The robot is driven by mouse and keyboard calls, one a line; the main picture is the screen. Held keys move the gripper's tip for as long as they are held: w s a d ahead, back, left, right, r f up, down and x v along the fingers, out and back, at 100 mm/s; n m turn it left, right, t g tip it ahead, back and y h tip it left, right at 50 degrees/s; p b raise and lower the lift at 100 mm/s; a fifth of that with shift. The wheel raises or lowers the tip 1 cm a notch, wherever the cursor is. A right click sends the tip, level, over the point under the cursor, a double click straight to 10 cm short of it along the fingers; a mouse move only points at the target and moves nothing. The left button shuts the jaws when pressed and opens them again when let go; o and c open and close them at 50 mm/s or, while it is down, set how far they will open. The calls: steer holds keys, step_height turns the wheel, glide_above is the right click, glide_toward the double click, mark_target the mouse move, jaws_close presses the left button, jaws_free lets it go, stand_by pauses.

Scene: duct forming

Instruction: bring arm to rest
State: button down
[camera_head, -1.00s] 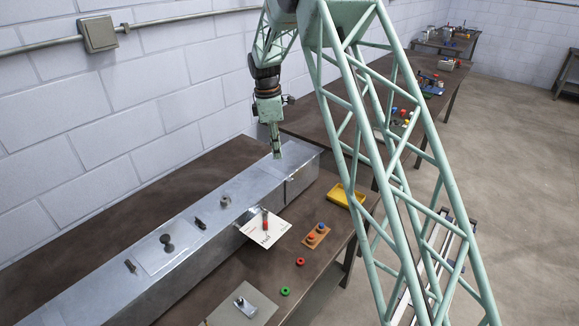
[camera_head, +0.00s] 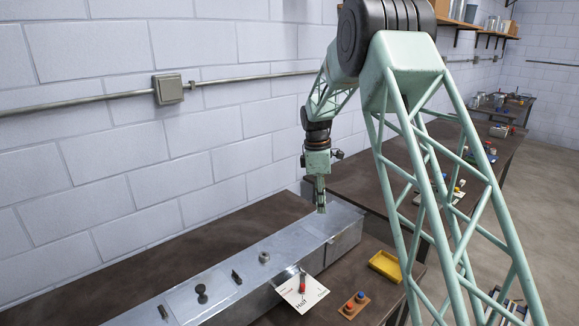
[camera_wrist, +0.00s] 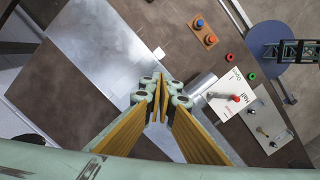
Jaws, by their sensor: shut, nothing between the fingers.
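My gripper (camera_head: 321,208) hangs pointing down over the right end of the grey metal duct (camera_head: 338,218) in the head view. Its fingers are together with nothing between them. In the wrist view the closed gripper (camera_wrist: 158,82) shows from above, with yellowish finger sides. The duct (camera_wrist: 95,50) lies below and to the left there. I cannot tell the exact gap between the fingertips and the duct top.
A white card (camera_head: 302,291) with a red-handled lever lies at the duct's front side. A yellow tray (camera_head: 385,266) and a button block (camera_head: 354,305) stand on the brown bench. The block wall carries a conduit and grey box (camera_head: 168,88) behind.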

steer(key=s+d+r+m+t+b, duration=0.1)
steer(key=s+r+m+b, duration=0.25)
steer(key=s+r, duration=0.9)
steer(key=s+d+r+m+t+b, duration=0.15)
steer(key=s+r+m, duration=0.25)
steer(key=s+r, duration=0.85)
steer(key=s+f+m+t+b, duration=0.1)
steer(key=s+f+m, duration=0.3)
steer(key=s, duration=1.5)
steer(key=s+f+m+y+b, duration=0.1)
steer(key=s+f+m+b, duration=0.3)
steer(key=s, duration=1.6)
steer(key=shift+d+f+t, duration=0.35)
steer(key=shift+d+f, duration=0.05)
steer(key=shift+f, duration=0.2)
